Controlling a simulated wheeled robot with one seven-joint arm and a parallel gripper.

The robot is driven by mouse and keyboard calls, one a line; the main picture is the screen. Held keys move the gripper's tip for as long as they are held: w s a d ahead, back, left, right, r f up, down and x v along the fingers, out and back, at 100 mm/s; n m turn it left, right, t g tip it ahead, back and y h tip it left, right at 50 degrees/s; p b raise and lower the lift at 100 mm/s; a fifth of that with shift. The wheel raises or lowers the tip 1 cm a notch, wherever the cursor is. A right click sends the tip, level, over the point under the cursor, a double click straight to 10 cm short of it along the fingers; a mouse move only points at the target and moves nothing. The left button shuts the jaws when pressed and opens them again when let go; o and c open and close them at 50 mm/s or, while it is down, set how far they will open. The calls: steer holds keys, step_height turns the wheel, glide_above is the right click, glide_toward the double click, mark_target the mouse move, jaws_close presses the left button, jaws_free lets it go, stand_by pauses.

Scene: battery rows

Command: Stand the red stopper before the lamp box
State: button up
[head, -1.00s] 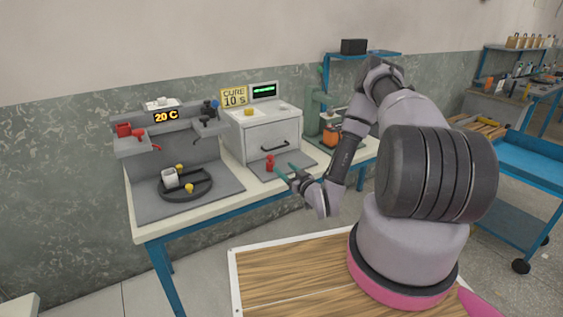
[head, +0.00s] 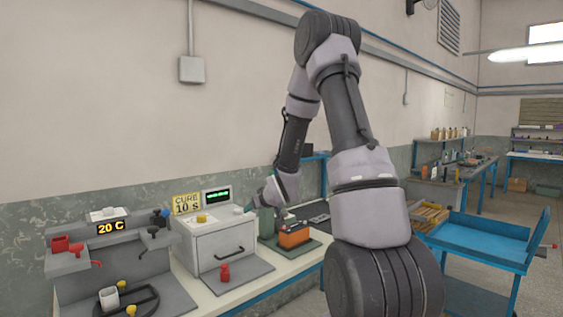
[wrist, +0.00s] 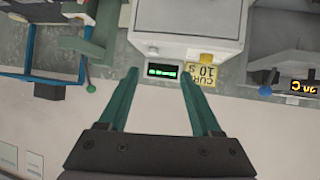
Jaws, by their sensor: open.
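The red stopper (head: 225,272) stands upright on the grey mat (head: 252,271) in front of the lamp box (head: 218,244), a pale cabinet with a drawer-like front and dark handle. The box has a yellow "CURE 10 s" sign (head: 187,204) and a small green-lit screen (head: 217,196). My gripper (head: 250,207) is raised beside the top of the box, apart from the stopper. In the wrist view my gripper (wrist: 159,78) has its teal fingers spread with nothing between them. The lamp box (wrist: 190,22) shows upside down there; the stopper is not seen.
At left, a grey station (head: 105,264) reads 20 C, with red fittings (head: 60,244) on its shelf. Its dark ring (head: 143,303) is near a white cup (head: 109,298). Right of the box is a green stand with an orange block (head: 294,235). A blue cart (head: 482,241) stands farther right.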

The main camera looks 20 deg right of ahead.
steer(key=s+r+m+g+h, duration=0.1)
steer(key=s+r+m+g, duration=0.2)
steer(key=s+r, duration=1.15)
steer(key=s+a+r+m+g+y, duration=0.1)
steer(key=s+a+r, duration=0.1)
steer(key=s, duration=0.8)
steer(key=s+a+r+m+g+y, duration=0.1)
steer(key=s+r, duration=0.4)
steer(key=s, duration=0.5)
steer(key=shift+a+m, duration=0.5)
steer(key=shift+a, duration=0.6)
